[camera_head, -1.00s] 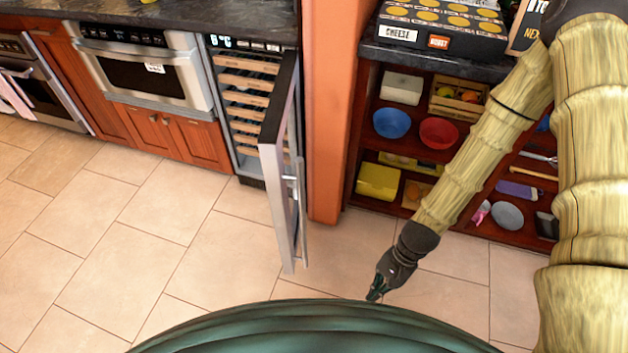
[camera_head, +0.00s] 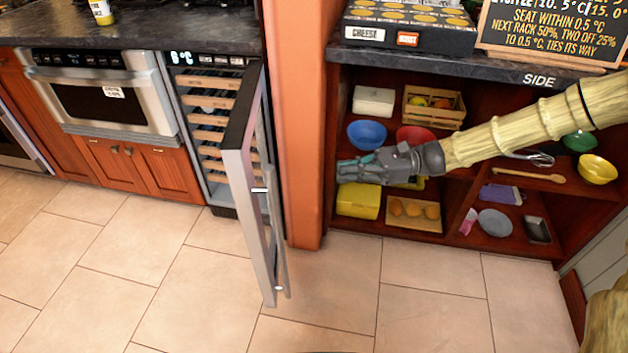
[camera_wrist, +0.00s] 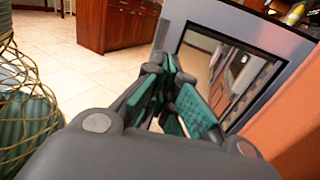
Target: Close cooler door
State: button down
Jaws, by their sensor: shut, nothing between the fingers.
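The cooler door (camera_head: 244,165) stands wide open, swung out toward me from the cooler (camera_head: 208,130), whose wooden racks show inside. A long metal handle (camera_head: 275,225) runs down the door's right side. My gripper (camera_head: 345,171) is shut and empty, to the right of the door and apart from it, in front of the open shelves. In the wrist view the door (camera_wrist: 228,60) is beyond my gripper (camera_wrist: 172,92), with its glass pane and pale frame showing.
An orange pillar (camera_head: 305,120) stands between the cooler and the shelves (camera_head: 480,240), which hold bowls and boxes. A microwave drawer (camera_head: 105,92) is left of the cooler. The tiled floor (camera_head: 180,300) left of the door is clear.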

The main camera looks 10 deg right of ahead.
jog(key=b, duration=0.2)
send_near(273, 202)
jog(key=a+r, duration=0.5)
jog(key=shift+w+a, duration=0.3)
jog(key=shift+a, duration=0.1)
jog(key=shift+a, duration=0.15)
